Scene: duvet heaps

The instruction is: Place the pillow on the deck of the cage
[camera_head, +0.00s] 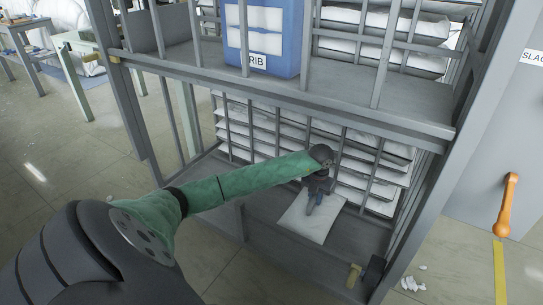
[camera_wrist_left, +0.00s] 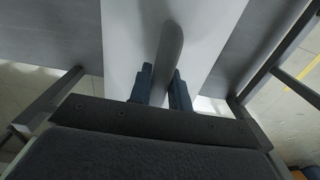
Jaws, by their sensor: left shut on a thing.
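The white pillow (camera_head: 312,222) lies flat at the lower deck (camera_head: 262,203) of the grey barred cage (camera_head: 131,110). I cannot tell whether its whole underside touches the deck. My left gripper (camera_head: 314,203) reaches in from the left, points down, and is shut on the pillow near its far part. In the left wrist view the fingers (camera_wrist_left: 162,88) pinch a raised fold of the pillow (camera_wrist_left: 212,30); part of the pillow is hidden behind the fingers and wrist. My right gripper is not in view.
An upper shelf (camera_head: 330,92) with a blue bin (camera_head: 262,40) is above the lower deck. Stacked white pillows (camera_head: 262,137) show behind the bars. A grey cabinet with an orange handle (camera_head: 507,206) stands at the right. White scraps (camera_head: 411,284) lie on the floor.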

